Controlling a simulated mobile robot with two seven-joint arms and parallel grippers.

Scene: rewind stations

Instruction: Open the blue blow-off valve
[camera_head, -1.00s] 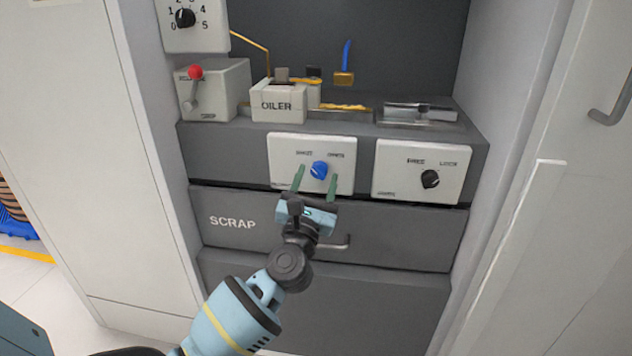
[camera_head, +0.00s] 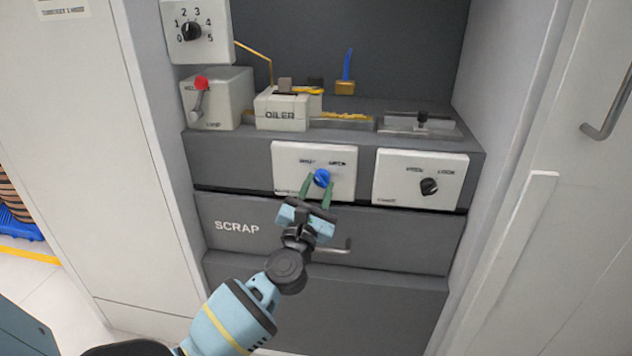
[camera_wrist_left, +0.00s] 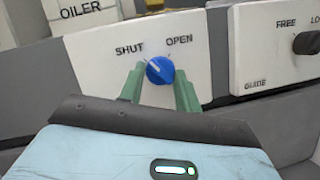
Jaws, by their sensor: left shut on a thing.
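The blue valve knob (camera_head: 322,177) sits on a white panel (camera_head: 287,158) marked SHUT and OPEN on the front of the grey station. In the left wrist view the knob (camera_wrist_left: 159,70) has a white mark at its upper left, on the side toward SHUT. My left gripper (camera_head: 320,184) comes from below, and its green fingers stand on either side of the knob, shut on it. The fingers (camera_wrist_left: 160,80) also show around the knob in the left wrist view. My right gripper is not in view.
A panel with a black knob (camera_head: 429,186), marked FREE and LOCK, is at the right. The SCRAP drawer (camera_head: 400,238) lies below. Above are the OILER block (camera_head: 282,115), a red-topped lever (camera_head: 201,84) and a blue lever (camera_head: 347,65) on a brass body. Cabinet walls flank both sides.

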